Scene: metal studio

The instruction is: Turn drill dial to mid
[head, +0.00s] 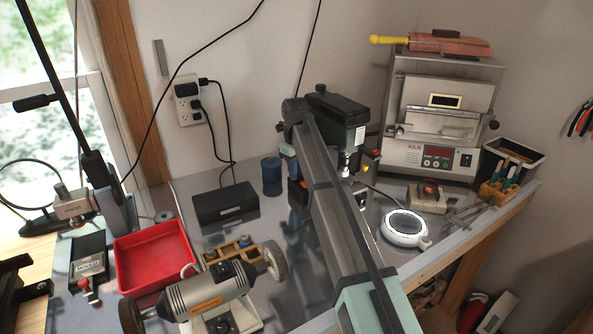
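A dark green and black machine head with a metal chuck below it, likely the drill (347,116), stands at the back of the bench. My arm crosses in front of it and covers its left side and much of its lower part. I cannot make out a dial on it, so its setting cannot be read. My arm runs from the lower right up to a dark joint beside the drill's head. My gripper cannot be made out; the far end of the arm is hidden or too small to tell.
A polishing motor (205,292) stands in front, near a red tray (155,262). A black box (225,205) and blue jar (271,176) sit behind. At right are a white round device (404,228), a kiln (432,120) and a black bin (513,155). Cables hang from the wall outlet (188,103).

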